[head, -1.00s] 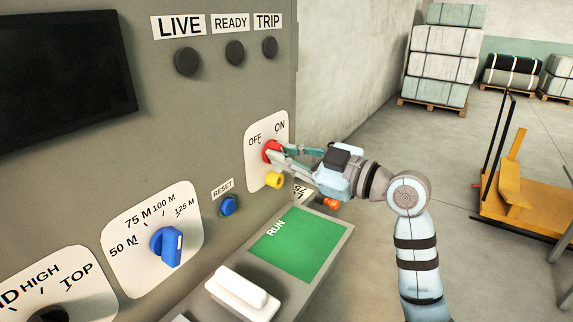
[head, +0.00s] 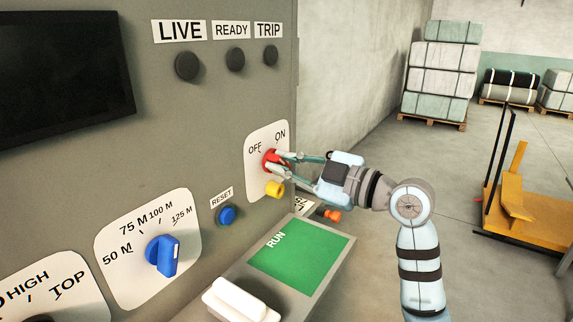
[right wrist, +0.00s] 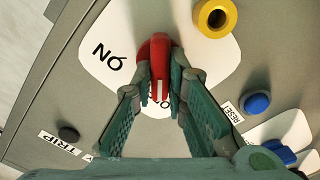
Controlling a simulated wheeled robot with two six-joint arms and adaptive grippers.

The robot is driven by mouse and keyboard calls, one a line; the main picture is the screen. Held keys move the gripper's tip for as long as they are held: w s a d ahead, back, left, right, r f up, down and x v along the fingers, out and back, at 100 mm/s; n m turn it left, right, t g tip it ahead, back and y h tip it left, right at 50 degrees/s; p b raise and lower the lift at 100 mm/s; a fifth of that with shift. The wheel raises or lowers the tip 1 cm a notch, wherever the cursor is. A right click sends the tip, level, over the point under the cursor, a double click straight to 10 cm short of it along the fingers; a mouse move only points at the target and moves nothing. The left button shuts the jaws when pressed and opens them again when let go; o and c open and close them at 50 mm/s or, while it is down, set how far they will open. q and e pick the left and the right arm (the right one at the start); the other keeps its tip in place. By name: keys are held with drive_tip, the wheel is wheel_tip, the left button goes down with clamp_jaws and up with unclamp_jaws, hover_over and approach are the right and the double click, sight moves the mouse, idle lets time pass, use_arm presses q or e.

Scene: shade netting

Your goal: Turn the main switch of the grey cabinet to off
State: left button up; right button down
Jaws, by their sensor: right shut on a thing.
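The grey cabinet (head: 215,120) fills the left of the head view. Its main switch is a red handle (head: 270,159) on a white plate marked OFF and ON, above a yellow ring (head: 274,189). In the right wrist view the red handle (right wrist: 155,60) stands between my fingers, its white line toward the OFF letters, which are mostly hidden. ON reads upside down to the left. My right gripper (head: 277,162) is shut on the handle; it also shows in the right wrist view (right wrist: 161,88). My left gripper is not in view.
A blue RESET button (head: 227,215) and a blue rotary knob (head: 163,255) are left of the switch. Below it, a ledge carries a green RUN panel (head: 290,258) and a white handle (head: 241,299). Open floor lies right, with a yellow cart (head: 525,215).

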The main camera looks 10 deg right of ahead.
drive_tip(key=c, duration=1.6)
unclamp_jaws()
drive_tip(key=v, duration=1.2)
drive_tip(key=shift+r, duration=0.1)
